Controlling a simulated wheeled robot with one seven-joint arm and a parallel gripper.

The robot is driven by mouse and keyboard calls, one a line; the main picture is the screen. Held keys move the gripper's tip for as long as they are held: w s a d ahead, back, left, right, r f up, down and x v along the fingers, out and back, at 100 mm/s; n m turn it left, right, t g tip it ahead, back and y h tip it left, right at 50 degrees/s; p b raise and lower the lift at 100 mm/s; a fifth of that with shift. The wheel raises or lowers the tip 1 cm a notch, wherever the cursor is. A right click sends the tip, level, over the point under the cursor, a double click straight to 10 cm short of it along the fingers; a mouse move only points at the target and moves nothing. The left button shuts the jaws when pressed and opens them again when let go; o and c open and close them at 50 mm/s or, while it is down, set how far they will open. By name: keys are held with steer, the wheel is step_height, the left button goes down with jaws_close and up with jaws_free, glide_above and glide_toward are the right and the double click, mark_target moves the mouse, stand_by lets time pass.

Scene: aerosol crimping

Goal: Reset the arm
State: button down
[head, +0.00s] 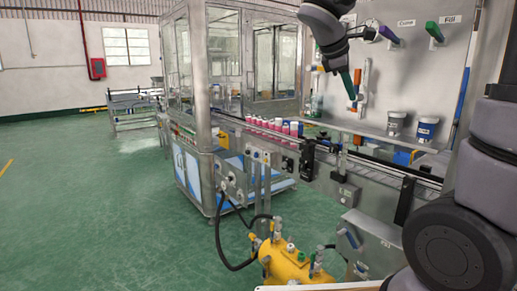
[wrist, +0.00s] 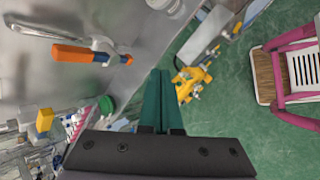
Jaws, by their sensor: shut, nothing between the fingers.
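My gripper (head: 350,92) hangs from the arm at the top of the head view, in front of the grey tool panel (head: 440,70). Its green fingers point down and are pressed together with nothing between them. The wrist view shows the same shut fingers (wrist: 161,90) in the middle of the picture.
A conveyor with a row of pink-and-white cans (head: 272,124) runs below the panel. A yellow tank (head: 290,262) stands on the green floor. A pink chair (wrist: 285,70) shows in the wrist view.

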steer(key=s+m+t+y, duration=0.1)
steer(key=s+m+y, duration=0.3)
steer(key=s+m, duration=0.4)
steer(key=s+a+f+m+t+y, duration=0.1)
steer(key=s+m+y, duration=0.3)
steer(key=s+m, duration=0.4)
steer(key=shift+a+f+m+t, duration=0.3)
steer(key=shift+m+t, duration=0.1)
steer(key=shift+m, duration=0.3)
